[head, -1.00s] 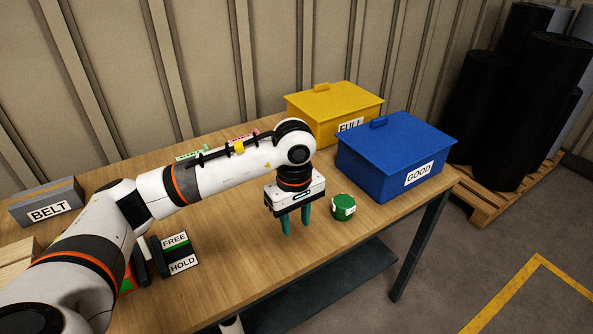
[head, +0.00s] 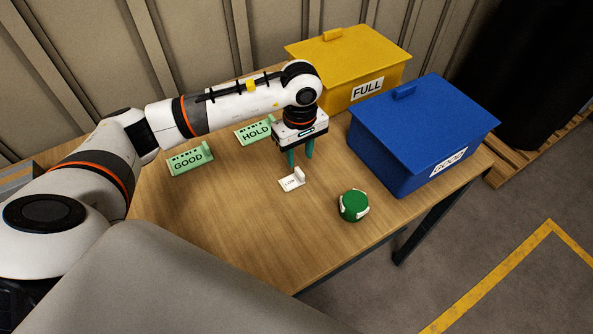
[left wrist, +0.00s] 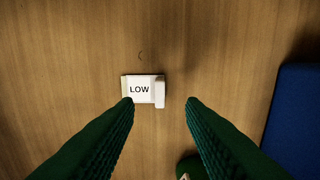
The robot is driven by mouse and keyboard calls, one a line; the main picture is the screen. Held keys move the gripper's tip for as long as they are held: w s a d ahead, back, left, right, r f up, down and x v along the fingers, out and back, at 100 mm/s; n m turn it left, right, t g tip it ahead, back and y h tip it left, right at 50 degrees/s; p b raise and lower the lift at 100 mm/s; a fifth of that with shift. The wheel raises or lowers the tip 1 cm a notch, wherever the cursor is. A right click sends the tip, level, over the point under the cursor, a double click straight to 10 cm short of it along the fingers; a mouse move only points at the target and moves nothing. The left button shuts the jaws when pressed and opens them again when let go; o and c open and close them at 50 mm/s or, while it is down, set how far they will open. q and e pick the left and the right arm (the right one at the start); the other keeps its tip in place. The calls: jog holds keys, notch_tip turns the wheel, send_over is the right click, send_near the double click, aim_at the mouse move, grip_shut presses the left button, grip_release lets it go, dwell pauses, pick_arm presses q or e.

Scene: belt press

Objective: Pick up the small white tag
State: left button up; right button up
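The small white tag (head: 291,181) lies on the wooden table, in front of my left gripper in the head view. I cannot tell the height above the table. My right gripper is not in view.
A green round object (head: 353,205) with white parts stands right of the tag. A blue lidded box (head: 420,130) marked GOOD and a yellow one (head: 350,62) marked FULL stand behind. The table front (head: 240,225) is clear.

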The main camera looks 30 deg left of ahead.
aim_at(300, 171)
pick_arm(q)
jog(key=shift+f, duration=0.5)
jog(key=shift+w+f, duration=0.1)
jog(key=shift+f, duration=0.2)
notch_tip(300, 171, down, 4)
jog(key=shift+d+f+p, duration=0.1)
jog(key=shift+p, duration=1.1)
jog(key=shift+f, duration=0.5)
grip_shut()
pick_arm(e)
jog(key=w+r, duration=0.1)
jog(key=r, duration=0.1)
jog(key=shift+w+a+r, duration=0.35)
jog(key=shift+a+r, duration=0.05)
